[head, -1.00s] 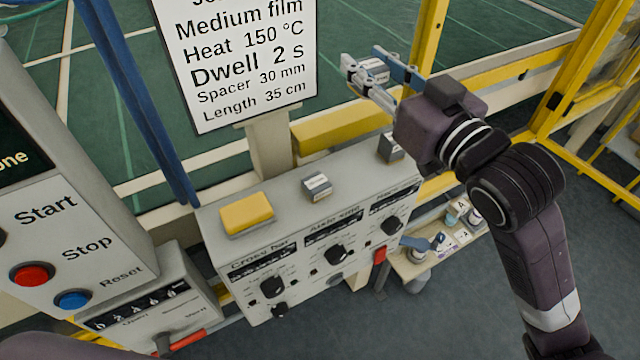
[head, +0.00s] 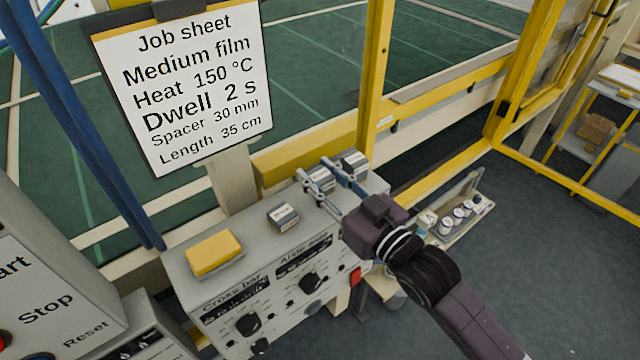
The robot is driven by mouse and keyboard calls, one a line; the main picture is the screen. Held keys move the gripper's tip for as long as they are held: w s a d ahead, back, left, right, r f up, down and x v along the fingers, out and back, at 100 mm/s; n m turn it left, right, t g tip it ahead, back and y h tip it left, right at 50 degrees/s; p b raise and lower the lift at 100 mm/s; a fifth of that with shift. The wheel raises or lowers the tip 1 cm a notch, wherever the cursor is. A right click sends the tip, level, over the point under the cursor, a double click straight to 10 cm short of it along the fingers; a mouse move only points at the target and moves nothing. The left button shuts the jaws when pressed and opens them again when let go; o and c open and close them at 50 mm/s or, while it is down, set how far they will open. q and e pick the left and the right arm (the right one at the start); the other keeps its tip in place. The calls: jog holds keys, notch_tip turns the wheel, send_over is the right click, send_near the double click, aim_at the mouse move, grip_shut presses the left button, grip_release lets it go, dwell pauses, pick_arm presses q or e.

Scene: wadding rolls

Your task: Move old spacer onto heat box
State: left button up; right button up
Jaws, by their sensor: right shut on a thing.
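The heat box (head: 212,275) is a grey box with knobs and the labels "Cross bar" and "Aisle side" on its front. My right gripper (head: 313,168) is over the right half of its top, shut on a small grey labelled spacer block (head: 320,178). The held spacer is at or just above the box top; I cannot tell whether it touches. Two similar blocks stand on the box, one to the left (head: 283,216) and one at the far right end (head: 355,163). My left gripper is out of view.
A yellow block (head: 214,253) lies on the left of the box top. A job sheet (head: 190,85) stands behind the box. A yellow post (head: 375,80) rises behind its right end. A small shelf with cups (head: 462,217) is to the right.

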jog(key=shift+f, duration=1.3)
jog(key=shift+f, duration=0.1)
jog(key=o, duration=1.2)
jog(key=shift+b+v, duration=1.45)
jog(key=shift+v, duration=4.55)
